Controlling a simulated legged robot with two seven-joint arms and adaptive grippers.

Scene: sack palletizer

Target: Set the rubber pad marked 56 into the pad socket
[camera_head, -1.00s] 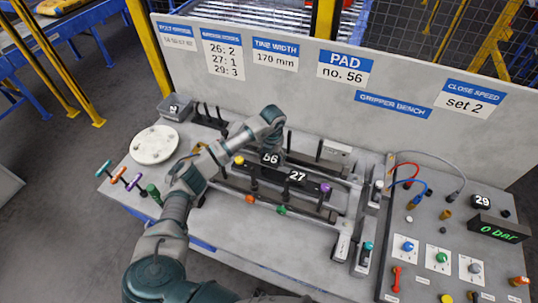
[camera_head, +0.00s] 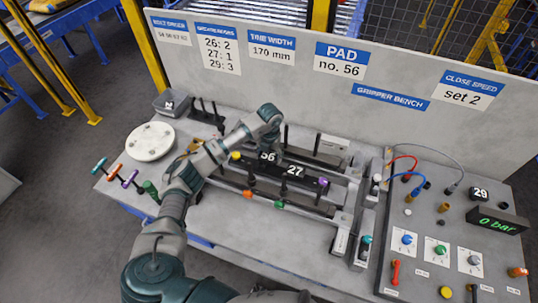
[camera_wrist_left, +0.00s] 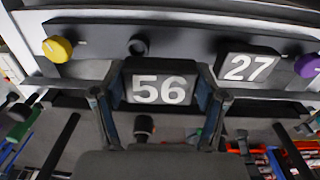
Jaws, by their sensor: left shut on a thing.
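The black rubber pad marked 56 (camera_head: 267,156) sits at the dark rail of the gripper bench, left of a block marked 27 (camera_head: 295,171). In the left wrist view the pad (camera_wrist_left: 160,88) faces me with its white number upright. My left gripper (camera_wrist_left: 160,105) has one finger on each side of it and is shut on it. In the head view my left gripper (camera_head: 270,142) reaches down behind the pad, its fingers mostly hidden. I cannot make out the pad socket or whether the pad is seated. My right gripper is not in view.
Yellow (camera_head: 236,156), orange (camera_head: 248,194), green (camera_head: 280,204) and purple (camera_head: 323,182) knobs stand close around the rails. A block marked 29 (camera_head: 480,193) lies on the right panel near the pressure display (camera_head: 497,224). A round white plate (camera_head: 150,142) lies at the left.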

